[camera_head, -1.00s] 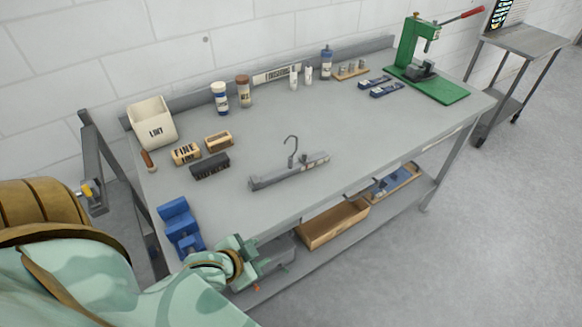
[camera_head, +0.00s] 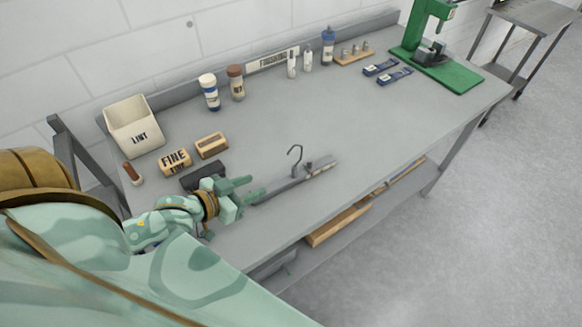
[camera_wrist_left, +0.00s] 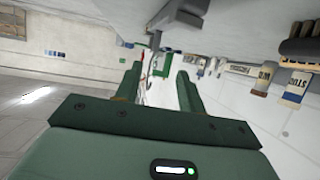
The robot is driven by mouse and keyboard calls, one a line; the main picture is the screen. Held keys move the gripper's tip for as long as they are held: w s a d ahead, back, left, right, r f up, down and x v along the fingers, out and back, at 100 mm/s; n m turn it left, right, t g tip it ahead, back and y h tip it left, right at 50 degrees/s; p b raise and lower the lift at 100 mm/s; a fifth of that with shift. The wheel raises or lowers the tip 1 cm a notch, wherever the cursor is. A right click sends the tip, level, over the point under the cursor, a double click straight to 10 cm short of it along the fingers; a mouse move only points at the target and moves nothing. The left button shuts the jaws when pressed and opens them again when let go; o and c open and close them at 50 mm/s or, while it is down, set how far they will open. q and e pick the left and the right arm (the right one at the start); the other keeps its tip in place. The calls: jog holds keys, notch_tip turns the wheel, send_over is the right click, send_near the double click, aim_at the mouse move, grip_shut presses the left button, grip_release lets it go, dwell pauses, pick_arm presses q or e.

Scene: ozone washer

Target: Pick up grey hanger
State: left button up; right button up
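The grey hanger (camera_head: 312,173) lies on the grey workbench near its front edge, with its thin hook standing up. My left gripper (camera_head: 258,189) is at the hanger's left end and hides part of it in the head view. Its two fingers are apart. In the left wrist view, the left gripper (camera_wrist_left: 158,85) has its two green fingers spread, with a grey part, probably the hanger (camera_wrist_left: 178,14), beyond and above them. No grip on the hanger shows. My right gripper is in neither view.
The workbench (camera_head: 270,125) holds a white LINT bin (camera_head: 133,127), a FINE block (camera_head: 174,162), another tan block (camera_head: 211,146), a dark block (camera_head: 203,176) close behind the left gripper, several bottles and a green press (camera_head: 436,55). The bench's middle is clear.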

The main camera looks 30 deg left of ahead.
pick_arm(q)
jog(key=b, duration=0.2)
send_near(294, 177)
jog(key=w, duration=0.4)
jog(key=shift+d+f, duration=0.1)
jog(key=shift+w+d+f, duration=0.15)
jog(key=shift+w+d, duration=0.05)
jog(key=shift+w, duration=0.4)
jog(key=b+x, duration=0.1)
jog(key=x, duration=0.4)
jog(key=shift+d, duration=0.1)
jog(key=shift+r, duration=0.25)
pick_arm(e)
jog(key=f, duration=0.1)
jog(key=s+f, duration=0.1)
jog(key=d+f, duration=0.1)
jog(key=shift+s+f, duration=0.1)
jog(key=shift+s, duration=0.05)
pick_arm(q)
jog(key=shift+s, duration=0.1)
grip_shut()
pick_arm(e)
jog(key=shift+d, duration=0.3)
